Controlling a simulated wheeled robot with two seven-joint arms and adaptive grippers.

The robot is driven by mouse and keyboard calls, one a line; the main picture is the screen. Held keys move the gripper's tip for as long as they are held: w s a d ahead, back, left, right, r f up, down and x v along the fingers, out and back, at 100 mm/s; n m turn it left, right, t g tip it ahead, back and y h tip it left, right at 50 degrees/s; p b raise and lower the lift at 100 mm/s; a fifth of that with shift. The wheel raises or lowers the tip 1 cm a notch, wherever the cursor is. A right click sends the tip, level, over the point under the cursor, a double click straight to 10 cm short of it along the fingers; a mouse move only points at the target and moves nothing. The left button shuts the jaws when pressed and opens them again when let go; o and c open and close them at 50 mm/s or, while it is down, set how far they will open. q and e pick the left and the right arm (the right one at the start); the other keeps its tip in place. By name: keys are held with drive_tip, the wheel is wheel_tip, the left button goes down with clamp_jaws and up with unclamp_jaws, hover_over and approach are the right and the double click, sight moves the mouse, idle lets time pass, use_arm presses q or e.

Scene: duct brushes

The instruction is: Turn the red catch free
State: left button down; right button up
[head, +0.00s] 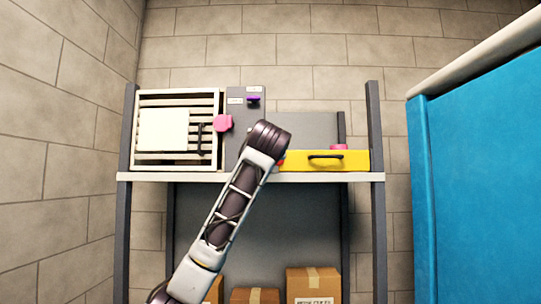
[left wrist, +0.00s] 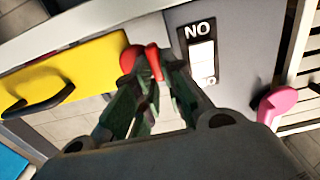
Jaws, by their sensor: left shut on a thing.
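The red catch (left wrist: 153,62) is in the left wrist view, between the grey panel and the yellow drawer front (left wrist: 62,72). It has a round part at the left and a narrow upright part. My left gripper (left wrist: 152,76) is shut on the narrow part. In the head view a sliver of the red catch (head: 281,158) shows beside my left arm, which hides the gripper. The yellow drawer (head: 350,161) has a dark handle. My right gripper is in neither view.
A white slatted frame (head: 178,97) with a pink catch (head: 223,123) stands left of the grey panel (head: 235,113), which bears a purple knob (head: 253,99). All are on a white shelf (head: 150,177). Cardboard boxes (head: 313,283) stand below. A blue panel (head: 475,190) fills the right.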

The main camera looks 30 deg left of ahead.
use_arm(q)
drive_tip(key=shift+s+a+f+n+b, duration=0.2)
drive_tip(key=shift+n+b, duration=0.55)
drive_tip(key=shift+n, duration=2.25)
drive_tip(key=shift+s+a+f+n+b, duration=0.1)
drive_tip(key=shift+a+f+n+b, duration=0.45)
drive_tip(key=shift+n, duration=2.45)
drive_tip(key=shift+s+d+f+n+b, duration=0.1)
drive_tip(key=shift+n+b, duration=0.9)
drive_tip(key=shift+n, duration=2)
drive_tip(key=c, duration=1.5)
unclamp_jaws()
drive_tip(key=shift+s+d, duration=0.1)
drive_tip(key=shift+s, duration=0.05)
